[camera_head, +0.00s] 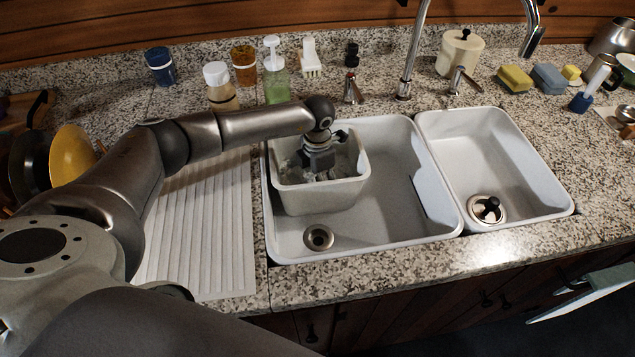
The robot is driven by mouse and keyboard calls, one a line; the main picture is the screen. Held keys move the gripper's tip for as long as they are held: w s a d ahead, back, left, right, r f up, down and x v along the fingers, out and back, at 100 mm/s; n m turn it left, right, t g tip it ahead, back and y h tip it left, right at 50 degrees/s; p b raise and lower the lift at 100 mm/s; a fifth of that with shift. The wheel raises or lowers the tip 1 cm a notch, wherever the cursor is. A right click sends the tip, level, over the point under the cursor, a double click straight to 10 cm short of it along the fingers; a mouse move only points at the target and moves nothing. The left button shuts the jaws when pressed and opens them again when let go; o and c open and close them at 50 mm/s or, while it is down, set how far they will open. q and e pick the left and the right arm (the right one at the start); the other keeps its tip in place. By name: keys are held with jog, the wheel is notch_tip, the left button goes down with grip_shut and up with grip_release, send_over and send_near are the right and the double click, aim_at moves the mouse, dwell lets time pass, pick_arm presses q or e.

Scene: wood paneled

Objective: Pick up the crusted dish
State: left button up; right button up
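My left arm reaches in from the left over the drying board, and its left gripper (318,160) points down into a white tub (320,196). The tub stands in the large sink basin. Greyish, glassy-looking contents show around the gripper inside the tub, too small and too covered to make out. I cannot pick out a crusted dish for certain. The fingertips are hidden low in the tub, so I cannot tell whether they are open or hold anything. My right gripper is not in view.
The large basin (385,200) is clear right of the tub. The small basin (490,160) holds only a drain plug. The tall faucet (405,75) rises behind. Bottles and cups, including a soap bottle (274,80), line the back counter. Sponges (515,78) lie right.

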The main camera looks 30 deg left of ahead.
pick_arm(q)
jog(key=shift+c, duration=0.2)
jog(key=c, duration=0.8)
jog(key=shift+r, duration=0.15)
notch_tip(320, 180, up, 18)
jog(key=b, duration=0.3)
